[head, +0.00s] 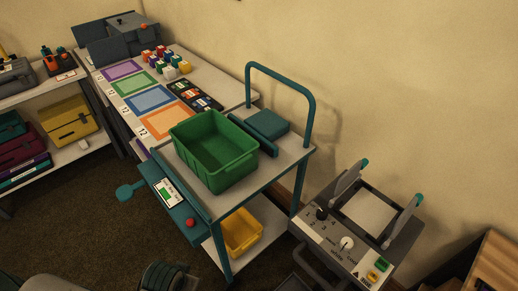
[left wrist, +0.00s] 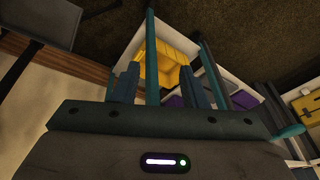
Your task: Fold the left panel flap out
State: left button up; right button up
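A grey control panel (head: 325,238) with knobs and buttons stands at the right in the head view. Its left flap (head: 347,181) is a grey plate with a teal end, tilted up beside a pale, flat middle area (head: 369,213). The right flap (head: 404,219) is also tilted up on the other side. My left gripper (left wrist: 165,84) shows in the left wrist view with its fingers apart and nothing between them. I cannot make out its fingers in the head view, and neither flap is clear in the wrist view. My right gripper is not in view.
A teal-framed cart (head: 262,183) with a green bin (head: 213,150) on top stands left of the panel. A yellow bin (head: 242,232) sits on its lower shelf and shows in the wrist view (left wrist: 165,62). A wooden box (head: 498,262) is at lower right.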

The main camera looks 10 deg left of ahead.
pick_arm(q)
notch_tip(320, 180, up, 6)
jog(key=w+d+h, duration=0.1)
jog(key=w+d, duration=0.1)
jog(key=d, duration=0.1)
jog(key=m+g+h, duration=0.2)
jog(key=g+h, duration=0.5)
jog(key=h, duration=0.9)
send_near(352, 175)
jog(key=w, duration=0.6)
jog(key=p+x, duration=0.2)
jog(key=x, duration=0.3)
jog(key=p+x, duration=0.2)
jog(key=x, duration=0.3)
jog(key=shift+w+d+f, duration=0.1)
jog(key=shift+w+f, duration=0.1)
jog(key=shift+f, duration=0.05)
jog(key=shift+s+d+f+p, duration=0.1)
jog(key=shift+d+f+p, duration=0.05)
jog(key=shift+d+p, duration=0.25)
grip_shut()
